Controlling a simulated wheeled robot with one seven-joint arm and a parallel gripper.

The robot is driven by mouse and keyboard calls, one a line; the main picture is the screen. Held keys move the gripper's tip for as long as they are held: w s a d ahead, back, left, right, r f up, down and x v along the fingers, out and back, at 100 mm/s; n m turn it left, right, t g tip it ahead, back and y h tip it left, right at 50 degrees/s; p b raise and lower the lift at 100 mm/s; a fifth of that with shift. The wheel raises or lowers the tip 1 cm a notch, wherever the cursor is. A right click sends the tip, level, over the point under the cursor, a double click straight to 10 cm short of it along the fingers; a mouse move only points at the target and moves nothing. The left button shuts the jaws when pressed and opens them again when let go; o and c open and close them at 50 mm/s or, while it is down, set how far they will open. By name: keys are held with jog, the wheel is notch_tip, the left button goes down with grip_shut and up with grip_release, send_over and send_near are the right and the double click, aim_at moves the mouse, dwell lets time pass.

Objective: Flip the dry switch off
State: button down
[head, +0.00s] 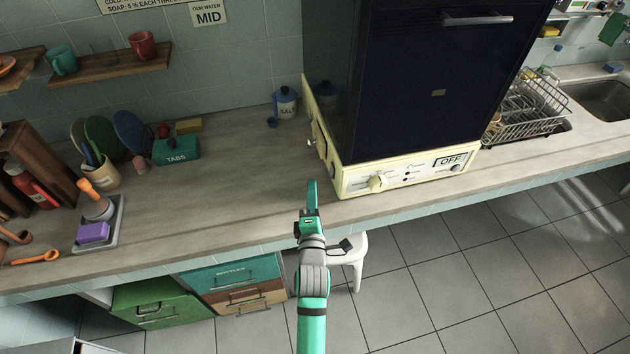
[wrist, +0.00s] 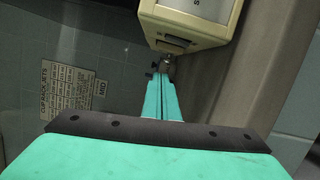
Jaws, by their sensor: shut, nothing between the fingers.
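The dishwasher has a dark blue hood (head: 435,80) on a cream base (head: 355,190), whose front carries a knob, small buttons and an "OFF" plate (head: 451,161). A small metallic lever (head: 310,143) sticks out of the base's left side; I cannot read a "dry" label on it. My gripper (head: 311,183) is shut and empty, just left of the base's front left corner over the counter edge. In the wrist view the fingertips (wrist: 159,76) point at a small metal stub (wrist: 168,62) below a cream housing (wrist: 190,22). I cannot tell whether they touch.
A salt jar (head: 286,103) stands behind, a teal "TABS" box (head: 176,149) farther left, and a grey tray (head: 98,232) with a purple sponge near the front. A dish rack (head: 525,108) stands right.

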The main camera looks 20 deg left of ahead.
jog(key=shift+r+v, duration=0.2)
jog(key=shift+v, duration=2.85)
jog(key=s+d+f+m+h, duration=0.25)
jog(key=s+d+m, duration=0.25)
jog(key=s, duration=0.3)
jog(key=s+d+f+m+h, duration=0.1)
jog(key=s+d+f+m, duration=0.3)
jog(key=s+d+m, duration=0.3)
jog(key=s+d+r+m+g+h, duration=0.1)
jog(key=s+d+m, duration=0.1)
jog(key=s+m, duration=0.3)
jog(key=s+d+r+m+g+h, duration=0.1)
jog(key=s+m, duration=0.5)
jog(key=s, duration=0.7)
jog(key=shift+d+r, duration=0.25)
jog(key=shift+d, duration=0.35)
jog(key=shift+h, duration=0.25)
